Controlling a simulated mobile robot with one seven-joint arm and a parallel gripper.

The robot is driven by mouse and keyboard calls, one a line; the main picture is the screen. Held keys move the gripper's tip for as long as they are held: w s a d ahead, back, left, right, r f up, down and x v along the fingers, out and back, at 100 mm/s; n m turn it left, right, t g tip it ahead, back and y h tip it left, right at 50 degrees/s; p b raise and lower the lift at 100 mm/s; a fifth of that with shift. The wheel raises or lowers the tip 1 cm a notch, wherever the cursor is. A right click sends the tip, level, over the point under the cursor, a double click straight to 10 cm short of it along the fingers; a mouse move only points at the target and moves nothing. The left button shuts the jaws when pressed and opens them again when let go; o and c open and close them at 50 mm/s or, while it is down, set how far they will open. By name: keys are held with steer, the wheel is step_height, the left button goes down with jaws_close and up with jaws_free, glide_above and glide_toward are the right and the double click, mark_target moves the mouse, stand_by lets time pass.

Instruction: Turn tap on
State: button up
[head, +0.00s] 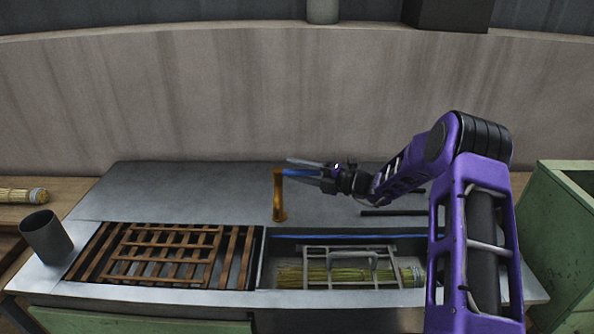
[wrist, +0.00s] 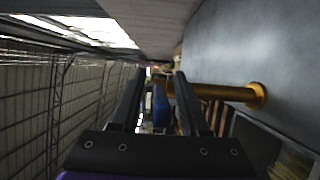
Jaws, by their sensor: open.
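The brass-coloured tap (head: 279,197) stands upright on the grey counter behind the sink. In the wrist view its brass post (wrist: 225,93) runs leftward from a round base and passes behind one finger. A blue part (wrist: 161,107), which looks like the tap's handle, lies between my fingers. It also shows at the top of the post in the head view (head: 301,173). My gripper (head: 298,168) is open at the height of the tap's top, reaching in from the right. In the wrist view its two dark fingers (wrist: 160,74) stand on either side of the blue part; contact cannot be told.
The sink (head: 262,262) below holds a wire rack (head: 335,252) and a straw bundle (head: 318,275). Wooden slats (head: 165,250) cover the left basin, with a dark cup (head: 46,237) beside it. A green cabinet (head: 560,225) stands at right. The counter behind the slats is clear.

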jaws_close()
stand_by(1.4)
